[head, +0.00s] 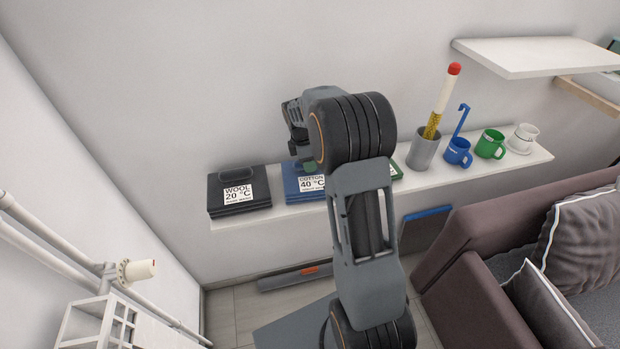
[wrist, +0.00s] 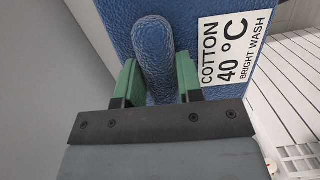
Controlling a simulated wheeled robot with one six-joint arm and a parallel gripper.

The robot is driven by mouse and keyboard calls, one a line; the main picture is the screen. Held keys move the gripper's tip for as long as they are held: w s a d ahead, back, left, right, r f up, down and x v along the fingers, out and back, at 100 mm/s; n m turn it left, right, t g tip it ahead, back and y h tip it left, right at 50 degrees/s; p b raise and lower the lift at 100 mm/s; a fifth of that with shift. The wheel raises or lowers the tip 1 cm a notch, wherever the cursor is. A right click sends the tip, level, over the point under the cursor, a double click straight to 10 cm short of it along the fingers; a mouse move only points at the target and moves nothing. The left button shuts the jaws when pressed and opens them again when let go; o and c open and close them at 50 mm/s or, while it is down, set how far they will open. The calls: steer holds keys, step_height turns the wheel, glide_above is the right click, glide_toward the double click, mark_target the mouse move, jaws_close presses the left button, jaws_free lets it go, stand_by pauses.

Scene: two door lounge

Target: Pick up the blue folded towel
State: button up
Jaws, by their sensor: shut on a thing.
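The blue folded towel (head: 292,183) lies on the white wall shelf in the head view, partly hidden behind my arm. Its white label reads "COTTON 40 °C". In the wrist view the towel (wrist: 187,20) fills the upper middle, with a raised blue ridge (wrist: 153,50) on it. My gripper (wrist: 157,83) has its green fingers on both sides of this ridge and is shut on it. In the head view my gripper (head: 308,165) is mostly hidden by my own wrist. I cannot tell whether the towel is lifted off the shelf.
On the white shelf (head: 430,176), a black folded towel (head: 238,195) labelled "WOOL 20 °C" lies to the left. To the right stand a grey cup (head: 423,153), a blue mug (head: 457,152), a green mug (head: 490,144) and a white cup (head: 524,136). A brown sofa (head: 480,225) is at the right.

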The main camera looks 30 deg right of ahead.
steer(key=c, duration=0.4)
steer(key=shift+r, duration=0.1)
